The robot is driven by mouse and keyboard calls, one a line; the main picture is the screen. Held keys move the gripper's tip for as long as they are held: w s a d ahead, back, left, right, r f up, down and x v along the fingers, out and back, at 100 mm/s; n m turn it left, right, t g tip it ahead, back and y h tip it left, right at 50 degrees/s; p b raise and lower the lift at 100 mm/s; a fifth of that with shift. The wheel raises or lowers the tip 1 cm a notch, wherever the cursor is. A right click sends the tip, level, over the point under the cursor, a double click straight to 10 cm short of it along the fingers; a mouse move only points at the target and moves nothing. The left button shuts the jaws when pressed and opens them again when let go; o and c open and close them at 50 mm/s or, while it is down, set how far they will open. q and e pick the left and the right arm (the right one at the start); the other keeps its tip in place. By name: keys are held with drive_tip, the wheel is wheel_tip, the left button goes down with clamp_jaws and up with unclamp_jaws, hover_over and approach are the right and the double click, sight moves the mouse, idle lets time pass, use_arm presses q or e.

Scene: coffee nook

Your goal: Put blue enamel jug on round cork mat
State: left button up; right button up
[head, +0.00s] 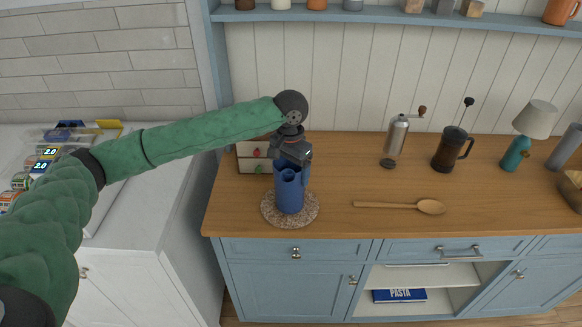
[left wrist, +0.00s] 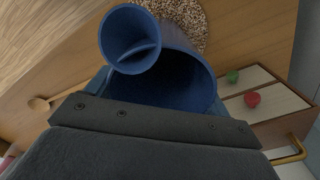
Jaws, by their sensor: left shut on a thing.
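The blue enamel jug (head: 290,192) is upright over the round cork mat (head: 311,217), near the left end of the wooden counter. In the head view its base appears to be within the mat's edge; I cannot tell whether it touches the mat. My left gripper (head: 294,157) is shut on the jug at its upper back side. In the left wrist view the jug (left wrist: 175,75) fills the middle, with its spout toward the top left, and part of the speckled mat (left wrist: 185,14) shows beyond it. My right gripper is not in view.
A small drawer box (head: 252,157) with red and green knobs stands behind the jug. A wooden spoon (head: 400,206) lies to the right. A grinder (head: 396,136), a French press (head: 449,150) and a lamp (head: 521,145) stand farther right. The counter's front edge (head: 400,236) is close.

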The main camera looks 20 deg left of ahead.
use_arm(q)
drive_tip(key=shift+f, duration=0.1)
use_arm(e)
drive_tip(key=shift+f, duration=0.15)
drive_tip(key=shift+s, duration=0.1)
use_arm(q)
drive_tip(key=o, duration=1.4)
drive_tip(key=shift+f, duration=0.1)
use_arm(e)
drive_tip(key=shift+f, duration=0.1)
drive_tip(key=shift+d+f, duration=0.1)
use_arm(q)
drive_tip(key=shift+r, duration=0.35)
wheel_tip(320, 180, up, 12)
drive_tip(key=b, duration=0.3)
drive_tip(key=shift+a+f+b, duration=0.1)
drive_tip(key=shift+f+b, duration=0.1)
drive_tip(key=shift+b, duration=0.15)
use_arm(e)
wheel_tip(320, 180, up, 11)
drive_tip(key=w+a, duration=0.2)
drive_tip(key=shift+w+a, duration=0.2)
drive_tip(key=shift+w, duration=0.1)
use_arm(q)
drive_tip(key=shift+f, duration=0.1)
